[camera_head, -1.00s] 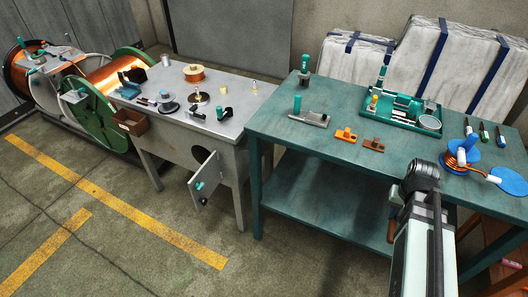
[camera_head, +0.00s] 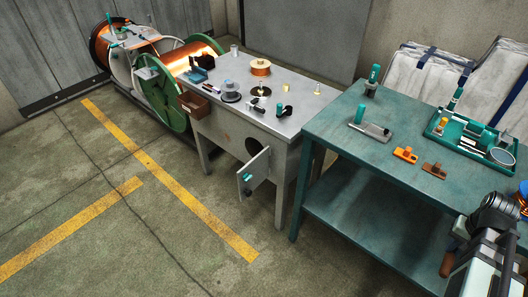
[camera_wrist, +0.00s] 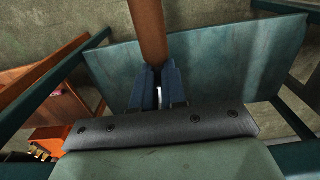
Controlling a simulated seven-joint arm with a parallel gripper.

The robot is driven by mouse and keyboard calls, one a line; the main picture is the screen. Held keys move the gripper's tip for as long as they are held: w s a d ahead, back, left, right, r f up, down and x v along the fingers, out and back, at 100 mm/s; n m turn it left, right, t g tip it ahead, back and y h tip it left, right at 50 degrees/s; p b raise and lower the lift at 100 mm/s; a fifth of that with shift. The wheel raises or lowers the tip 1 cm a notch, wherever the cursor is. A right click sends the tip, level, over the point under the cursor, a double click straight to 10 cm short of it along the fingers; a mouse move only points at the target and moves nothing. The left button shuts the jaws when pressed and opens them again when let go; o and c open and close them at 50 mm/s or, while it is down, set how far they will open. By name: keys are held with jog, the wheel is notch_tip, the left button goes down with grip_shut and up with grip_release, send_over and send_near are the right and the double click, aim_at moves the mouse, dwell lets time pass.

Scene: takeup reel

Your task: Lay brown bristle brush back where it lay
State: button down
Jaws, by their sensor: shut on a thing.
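My gripper (camera_wrist: 156,84) is shut on a brown rod-like handle, which I take for the brown bristle brush (camera_wrist: 147,32). The handle runs up out of the top of the wrist view, and no bristles show. In the head view, my arm is at the lower right, in front of the teal table (camera_head: 345,140). A brown end of the brush (camera_head: 447,264) shows beside it, below tabletop level. The fingertips are hidden there.
The teal table carries a grey tool with a teal knob (camera_head: 370,130), orange and brown blocks (camera_head: 405,155) and a green tray (camera_head: 437,133). Its lower shelf (camera_head: 370,215) looks bare. A grey bench (camera_head: 300,95) with an open door (camera_head: 254,172) stands left. The floor before it is clear.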

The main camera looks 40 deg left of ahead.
jog(key=shift+a, duration=0.1)
jog(key=s+a+r, duration=0.4)
jog(key=a+r, duration=0.6)
jog(key=a, duration=0.2)
jog(key=w+a+r, duration=0.2)
jog(key=w+a, duration=0.1)
jog(key=a, duration=0.1)
jog(key=w+a+r, duration=0.2)
jog(key=w+a, duration=0.2)
jog(key=w+a+r, duration=0.2)
jog(key=w+a, duration=0.1)
jog(key=a, duration=0.1)
jog(key=shift+w+a+r, duration=0.15)
jog(key=shift+w+a, duration=0.05)
jog(key=shift+w, duration=0.2)
jog(key=w+a+r+n, duration=0.1)
jog(key=w+a+n, duration=0.1)
jog(key=a, duration=0.6)
jog(key=w+a+r+n, duration=0.1)
jog(key=w+a, duration=0.3)
jog(key=a, duration=0.5)
jog(key=w+a+r+n, duration=0.2)
jog(key=w+a+n, duration=0.1)
jog(key=a, duration=0.6)
jog(key=shift+w, duration=0.5)
jog(key=shift+a+f, duration=0.1)
jog(key=shift+f, duration=3.8)
